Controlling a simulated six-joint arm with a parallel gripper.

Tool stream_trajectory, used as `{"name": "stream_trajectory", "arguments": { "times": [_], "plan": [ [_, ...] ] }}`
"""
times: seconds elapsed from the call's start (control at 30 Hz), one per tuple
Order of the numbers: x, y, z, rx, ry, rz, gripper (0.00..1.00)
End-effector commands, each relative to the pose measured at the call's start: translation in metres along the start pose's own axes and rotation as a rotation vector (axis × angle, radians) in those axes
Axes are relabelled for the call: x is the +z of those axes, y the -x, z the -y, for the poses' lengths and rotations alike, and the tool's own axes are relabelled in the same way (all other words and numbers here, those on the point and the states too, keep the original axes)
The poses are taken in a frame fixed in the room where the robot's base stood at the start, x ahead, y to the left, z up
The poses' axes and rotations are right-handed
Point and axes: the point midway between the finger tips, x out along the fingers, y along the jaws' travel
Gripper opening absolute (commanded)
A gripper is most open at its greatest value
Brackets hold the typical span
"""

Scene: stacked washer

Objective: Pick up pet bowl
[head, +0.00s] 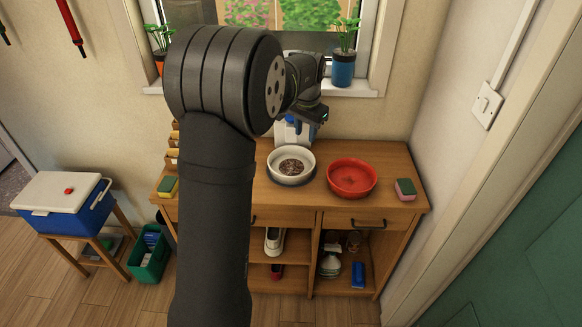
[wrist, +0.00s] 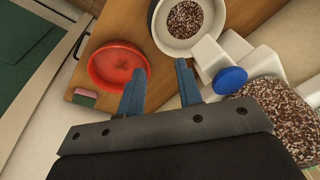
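Two bowls stand side by side on the wooden cabinet top. One is a white bowl (head: 292,179) holding brown kibble; it also shows at the top of the wrist view (wrist: 163,32). The other is a red bowl (head: 351,190), to its right in the head view and to its left in the wrist view (wrist: 118,66); no kibble shows in it. My gripper (wrist: 160,80) is open, with its two blue-grey fingers apart and nothing between them. It is above the back of the cabinet, and neither bowl is between the fingers. In the head view my arm hides part of the cabinet's left side.
A kibble container (wrist: 270,108) and a white container with a blue lid (wrist: 229,80) stand close to my gripper. Sponges lie at both ends of the cabinet top (head: 404,189). Potted plants (head: 343,66) stand on the windowsill behind. The wall is close on the right.

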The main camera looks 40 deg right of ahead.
Motion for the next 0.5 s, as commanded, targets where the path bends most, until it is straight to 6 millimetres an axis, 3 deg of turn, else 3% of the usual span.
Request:
{"name": "stream_trajectory", "arguments": {
  "times": [0.13,0.27,0.5],
  "plan": [
    [-0.012,-0.019,-0.018,-0.024,-0.102,0.036,0.33],
    [-0.012,-0.037,-0.019,-0.026,-0.114,0.041,0.33],
    [-0.009,-0.089,-0.017,-0.025,-0.111,0.041,0.33]
  ]
}}
